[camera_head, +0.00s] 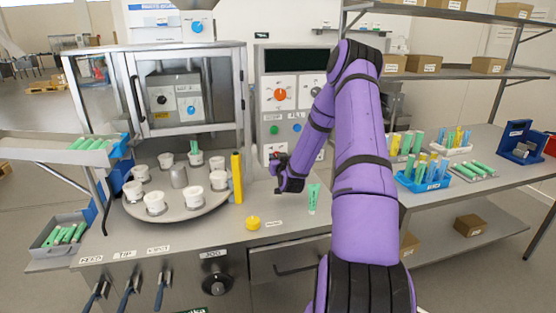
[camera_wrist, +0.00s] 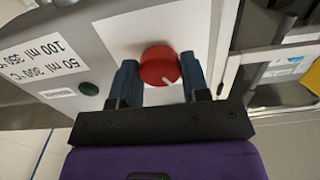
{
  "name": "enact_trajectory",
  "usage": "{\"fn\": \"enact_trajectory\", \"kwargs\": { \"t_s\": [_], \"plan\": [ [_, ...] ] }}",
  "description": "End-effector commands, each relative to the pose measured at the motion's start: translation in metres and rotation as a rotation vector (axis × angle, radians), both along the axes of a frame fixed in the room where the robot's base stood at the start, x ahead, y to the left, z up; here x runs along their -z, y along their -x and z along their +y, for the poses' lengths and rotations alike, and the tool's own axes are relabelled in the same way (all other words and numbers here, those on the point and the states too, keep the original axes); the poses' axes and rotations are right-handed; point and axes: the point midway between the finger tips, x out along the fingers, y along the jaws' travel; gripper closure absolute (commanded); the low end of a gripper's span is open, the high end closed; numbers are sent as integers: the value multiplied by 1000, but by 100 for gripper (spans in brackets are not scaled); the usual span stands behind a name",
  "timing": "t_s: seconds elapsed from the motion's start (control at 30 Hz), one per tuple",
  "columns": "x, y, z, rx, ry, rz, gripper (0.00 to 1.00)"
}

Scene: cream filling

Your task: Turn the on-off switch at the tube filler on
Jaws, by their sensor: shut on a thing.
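A round red knob (camera_wrist: 160,66) with a white pointer line is on a pale panel (camera_wrist: 120,35) in the wrist view. My gripper (camera_wrist: 160,84) has one blue finger on each side of the knob and is shut on it. The pointer line slants toward the lower right in that view. In the head view my gripper (camera_head: 279,166) is in front of the tube filler's control panel (camera_head: 293,108), near the worktop, and the knob is mostly hidden there. Whether this knob is the on-off switch cannot be read from a label.
A green button (camera_wrist: 88,89) is beside the knob. An orange dial (camera_head: 280,95) is higher on the panel. A turntable (camera_head: 160,212) with white cups, a yellow post (camera_head: 237,178), a yellow button (camera_head: 253,223) and a green tube (camera_head: 313,198) are near my gripper.

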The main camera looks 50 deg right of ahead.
Motion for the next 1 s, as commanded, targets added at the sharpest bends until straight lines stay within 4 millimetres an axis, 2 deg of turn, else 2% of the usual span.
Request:
{"fn": "enact_trajectory", "kwargs": {
  "t_s": [0.27, 1.0],
  "plan": [
    [0, 0, 0, 0, -127, -77, 82],
    [1, 1, 0, 2, -690, -422, 82]
  ]
}}
